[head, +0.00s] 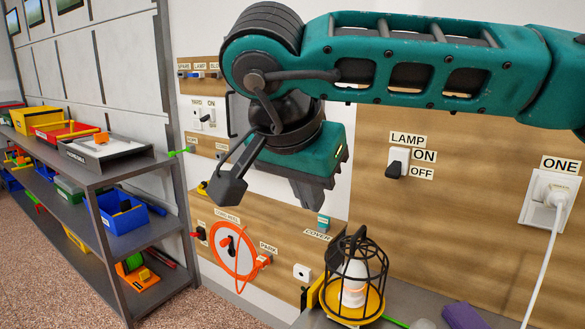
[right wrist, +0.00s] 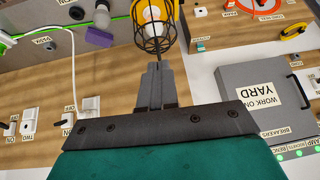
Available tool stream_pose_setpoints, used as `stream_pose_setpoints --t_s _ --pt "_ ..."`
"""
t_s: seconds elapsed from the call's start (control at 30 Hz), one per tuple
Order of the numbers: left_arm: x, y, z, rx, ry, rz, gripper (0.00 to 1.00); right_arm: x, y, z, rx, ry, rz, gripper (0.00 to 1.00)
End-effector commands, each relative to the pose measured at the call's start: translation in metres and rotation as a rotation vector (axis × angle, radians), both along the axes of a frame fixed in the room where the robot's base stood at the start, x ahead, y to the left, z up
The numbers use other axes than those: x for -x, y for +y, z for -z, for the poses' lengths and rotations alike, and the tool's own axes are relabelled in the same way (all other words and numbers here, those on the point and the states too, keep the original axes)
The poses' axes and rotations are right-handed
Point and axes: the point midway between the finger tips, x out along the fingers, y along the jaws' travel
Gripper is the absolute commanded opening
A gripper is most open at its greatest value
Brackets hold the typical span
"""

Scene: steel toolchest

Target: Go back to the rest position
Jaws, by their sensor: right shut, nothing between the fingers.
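My right arm reaches in from the right across the top of the head view. Its right gripper (head: 315,203) points down in front of the wall panels, above and left of the caged lamp. The right wrist view shows the two fingers (right wrist: 157,80) shut together with nothing between them. In that view the caged lamp (right wrist: 154,28) appears just beyond the fingertips; the head view shows no contact with it. My left gripper is not in view.
The caged lamp (head: 353,285) stands on a grey bench beside a purple block (head: 465,316). A lamp switch (head: 397,163) and a plugged socket (head: 549,199) with a white cable are on the wall. A shelf with bins (head: 105,150) stands left. An orange cable reel (head: 231,251) hangs low.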

Motion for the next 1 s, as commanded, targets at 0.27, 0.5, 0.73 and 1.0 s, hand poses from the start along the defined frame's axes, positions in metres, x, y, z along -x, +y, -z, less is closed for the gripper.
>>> stream_pose_setpoints --t_s 0.27,0.5,0.73,1.0 --pt "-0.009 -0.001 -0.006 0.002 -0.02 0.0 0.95 0.063 0.078 0.083 -0.427 0.43 -0.04 0.0" --pt "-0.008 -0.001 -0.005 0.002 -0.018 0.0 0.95 0.14 0.146 0.092 -0.903 0.961 0.1 0.0" --pt "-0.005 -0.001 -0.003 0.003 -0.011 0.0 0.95 0.163 0.172 0.05 -1.31 1.499 0.406 0.0" --pt "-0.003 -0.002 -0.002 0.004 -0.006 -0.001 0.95 0.107 0.146 0.023 -1.676 2.123 0.966 0.0"
